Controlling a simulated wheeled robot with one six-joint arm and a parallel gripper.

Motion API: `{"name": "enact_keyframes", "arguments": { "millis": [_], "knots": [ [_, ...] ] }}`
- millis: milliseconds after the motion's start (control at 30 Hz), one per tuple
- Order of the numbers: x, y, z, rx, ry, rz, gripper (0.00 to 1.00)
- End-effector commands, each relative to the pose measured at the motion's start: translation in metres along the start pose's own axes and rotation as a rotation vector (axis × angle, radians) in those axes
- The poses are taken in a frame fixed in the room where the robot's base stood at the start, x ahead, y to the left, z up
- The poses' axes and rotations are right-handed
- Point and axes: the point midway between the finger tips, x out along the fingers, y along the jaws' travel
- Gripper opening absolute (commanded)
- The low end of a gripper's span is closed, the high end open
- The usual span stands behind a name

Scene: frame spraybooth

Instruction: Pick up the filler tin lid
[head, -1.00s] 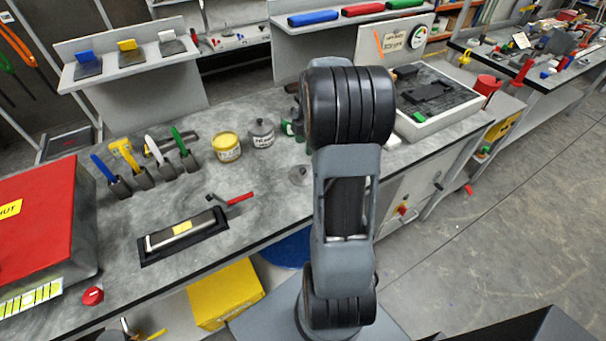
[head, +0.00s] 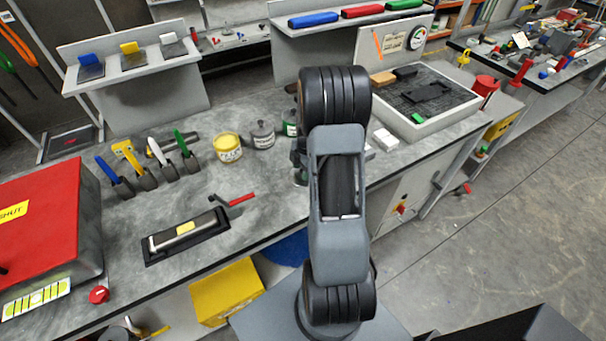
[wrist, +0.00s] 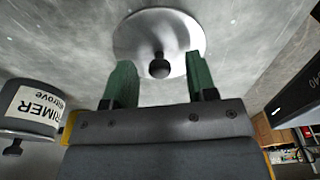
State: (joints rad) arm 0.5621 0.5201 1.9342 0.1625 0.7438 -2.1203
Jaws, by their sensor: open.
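The filler tin lid is a round, shiny metal disc (wrist: 135,32) with a dark round knob, lying on the grey bench at the top of the wrist view. My gripper (wrist: 160,72) is open, its two green fingers apart and pointing at the lid. The knob shows between the fingertips, and nothing is gripped. I cannot tell whether the fingers touch the lid.
A grey primer tin (wrist: 35,105) with a knobbed lid stands close on the left; the head view shows it beside a yellow tin (head: 228,147). A black tray with a silver tool (head: 187,236) and a red-handled tool (head: 240,199) lie in front. A white block (head: 385,139) lies right of my arm.

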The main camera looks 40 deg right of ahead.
Motion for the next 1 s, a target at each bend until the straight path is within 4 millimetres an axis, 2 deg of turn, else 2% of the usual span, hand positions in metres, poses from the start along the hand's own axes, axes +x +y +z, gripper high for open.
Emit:
{"name": "enact_keyframes", "arguments": {
  "millis": [233, 767, 1000],
  "knots": [
    [0.0010, 0.0000, 0.0000, 0.000, 0.000, 0.000, 0.50],
    [0.0006, 0.0000, 0.0001, 0.000, 0.000, 0.000, 0.00],
    [0.0002, 0.0002, 0.0001, 0.000, 0.000, 0.000, 0.00]
  ]
}}
